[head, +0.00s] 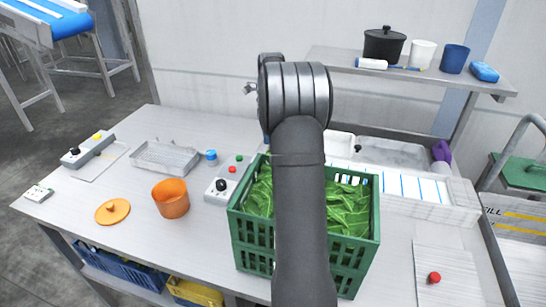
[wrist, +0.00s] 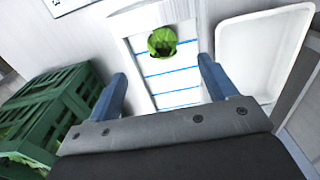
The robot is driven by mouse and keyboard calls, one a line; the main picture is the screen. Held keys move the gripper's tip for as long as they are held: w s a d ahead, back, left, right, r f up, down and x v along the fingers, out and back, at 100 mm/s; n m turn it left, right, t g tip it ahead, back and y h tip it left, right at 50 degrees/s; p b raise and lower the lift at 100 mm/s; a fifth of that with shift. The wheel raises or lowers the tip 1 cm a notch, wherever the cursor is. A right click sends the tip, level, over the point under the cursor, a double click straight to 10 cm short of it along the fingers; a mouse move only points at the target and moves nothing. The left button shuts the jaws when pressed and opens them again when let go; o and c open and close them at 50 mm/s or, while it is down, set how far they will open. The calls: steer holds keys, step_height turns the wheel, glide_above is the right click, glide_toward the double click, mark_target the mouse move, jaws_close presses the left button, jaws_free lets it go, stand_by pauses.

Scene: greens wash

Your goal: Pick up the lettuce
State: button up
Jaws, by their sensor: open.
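A small green lettuce (wrist: 162,42), with a dark patch in its middle, shows in the wrist view at the far end of a white board with blue lines (wrist: 166,85). My gripper (wrist: 164,77) is open and empty, its two blue fingers apart, with the lettuce ahead of the gap between them. Leafy greens (head: 347,207) fill a green crate (head: 305,257) in the head view; my arm covers part of them. The crate (wrist: 60,105) also shows at the left of the wrist view. In the head view my arm hides the fingers, and I cannot make out the single lettuce.
A white tray (wrist: 262,55) lies right of the lined board. An orange pot (head: 171,199), an orange lid (head: 112,211), a wire basket (head: 165,158) and a button box (head: 221,191) stand left of the crate. A shelf (head: 415,74) with containers runs behind.

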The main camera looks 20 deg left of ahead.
steer(key=f, duration=1.1)
steer(key=shift+w+d, duration=0.15)
steer(key=shift+d, duration=0.1)
steer(key=shift+r, duration=0.1)
steer(key=c, duration=1.1)
